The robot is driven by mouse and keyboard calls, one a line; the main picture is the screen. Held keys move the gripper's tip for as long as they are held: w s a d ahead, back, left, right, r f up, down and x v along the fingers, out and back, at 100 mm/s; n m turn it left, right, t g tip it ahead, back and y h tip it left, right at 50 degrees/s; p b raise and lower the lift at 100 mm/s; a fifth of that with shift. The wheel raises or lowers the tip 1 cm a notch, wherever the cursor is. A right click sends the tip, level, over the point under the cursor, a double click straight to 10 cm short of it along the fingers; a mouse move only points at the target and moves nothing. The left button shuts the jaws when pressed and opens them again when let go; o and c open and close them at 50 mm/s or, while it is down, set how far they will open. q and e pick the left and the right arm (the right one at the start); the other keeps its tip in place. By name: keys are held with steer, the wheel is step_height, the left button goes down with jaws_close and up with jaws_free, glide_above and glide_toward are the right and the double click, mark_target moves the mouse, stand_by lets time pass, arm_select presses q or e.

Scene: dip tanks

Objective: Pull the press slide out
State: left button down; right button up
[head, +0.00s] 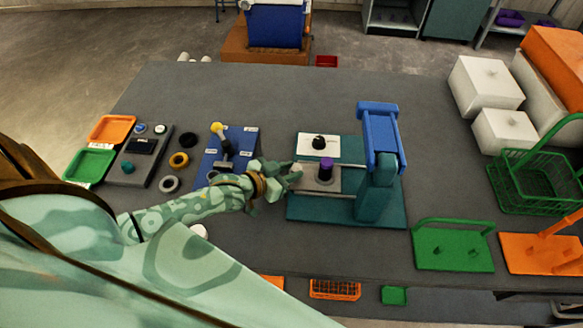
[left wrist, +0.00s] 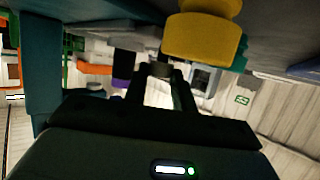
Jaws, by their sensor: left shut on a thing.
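The press stands on a teal base (head: 345,210) with a teal column and a blue head (head: 380,130). Its grey slide (head: 322,180) extends to the left of the column, clear of the blue head, and carries an upright purple cylinder (head: 326,167). My left gripper (head: 290,172) is at the slide's left end, with its fingers shut on what looks like the slide's small handle (left wrist: 160,69). The purple cylinder also shows in the left wrist view (left wrist: 121,66). The exact contact is small and dark. My right gripper is not in view.
A blue panel with a yellow-knobbed lever (head: 217,128) stands left of my gripper. A white plate with a black knob (head: 319,142) is behind the slide. Several rings, trays (head: 90,165) and a green stand (head: 453,248) are around. The table's back middle is clear.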

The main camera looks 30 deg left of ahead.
arm_select(q)
steer(key=c, duration=1.1)
jaws_free()
steer(key=shift+s+a, duration=0.1)
steer(key=shift+a, duration=0.15)
steer(key=shift+c, duration=0.2)
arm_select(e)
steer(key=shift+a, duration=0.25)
arm_select(q)
steer(key=shift+s+r, duration=0.1)
steer(key=shift+s, duration=0.2)
steer(key=p+v, duration=0.3)
steer(key=v, duration=1.2)
steer(key=shift+s+a, duration=0.3)
steer(key=shift+s, duration=0.05)
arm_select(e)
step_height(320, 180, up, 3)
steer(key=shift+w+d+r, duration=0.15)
arm_select(q)
steer(key=shift+s, duration=0.1)
